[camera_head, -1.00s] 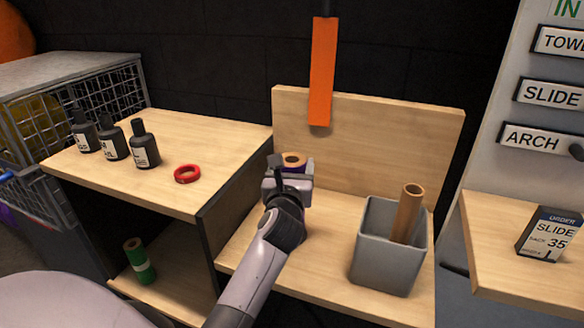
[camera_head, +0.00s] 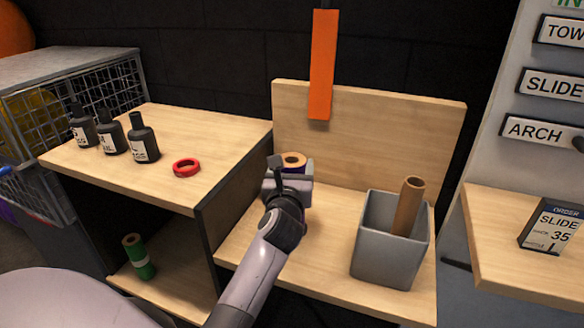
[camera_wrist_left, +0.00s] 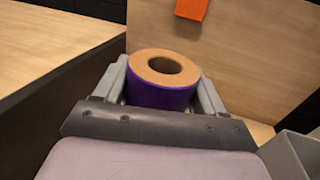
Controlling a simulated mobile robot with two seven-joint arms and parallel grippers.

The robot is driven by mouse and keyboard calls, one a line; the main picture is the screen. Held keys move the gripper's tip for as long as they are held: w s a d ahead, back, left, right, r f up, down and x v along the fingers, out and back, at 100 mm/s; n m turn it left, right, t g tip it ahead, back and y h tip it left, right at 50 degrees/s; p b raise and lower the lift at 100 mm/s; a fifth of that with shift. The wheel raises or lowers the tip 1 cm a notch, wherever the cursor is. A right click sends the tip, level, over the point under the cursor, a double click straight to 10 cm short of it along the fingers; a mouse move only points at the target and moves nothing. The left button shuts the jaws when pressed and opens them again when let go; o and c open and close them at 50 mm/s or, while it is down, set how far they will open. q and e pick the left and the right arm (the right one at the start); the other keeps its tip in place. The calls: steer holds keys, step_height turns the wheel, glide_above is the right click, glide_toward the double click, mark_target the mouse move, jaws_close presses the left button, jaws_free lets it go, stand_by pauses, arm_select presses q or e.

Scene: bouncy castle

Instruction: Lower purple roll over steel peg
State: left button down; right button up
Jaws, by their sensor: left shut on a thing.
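The purple roll (camera_wrist_left: 160,96) has a tan cardboard core and is upright between the two fingers of my left gripper (camera_wrist_left: 162,92). In the head view only the tan top and a little purple of the roll (camera_head: 294,160) show behind my left gripper (camera_head: 289,182). The gripper is shut on it, over the back of the low wooden shelf. No steel peg can be seen; the roll and gripper may hide it. I cannot tell how high the roll is above the shelf. My right gripper is not in view.
A wooden back panel (camera_head: 390,140) stands close behind the roll, with an orange strip (camera_head: 322,65) hanging before it. A grey bin (camera_head: 388,250) holding a cardboard tube (camera_head: 408,205) stands to the right. A higher left shelf carries a red ring (camera_head: 186,168) and black bottles (camera_head: 143,140).

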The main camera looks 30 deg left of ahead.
arm_select(q)
steer(key=shift+r, duration=0.1)
steer(key=shift+c, duration=0.4)
jaws_free()
steer(key=shift+o, duration=0.4)
steer(key=shift+r, duration=0.3)
step_height(320, 180, up, 19)
steer(key=p, duration=0.4)
steer(key=shift+r+p, duration=0.2)
steer(key=shift+p, duration=0.1)
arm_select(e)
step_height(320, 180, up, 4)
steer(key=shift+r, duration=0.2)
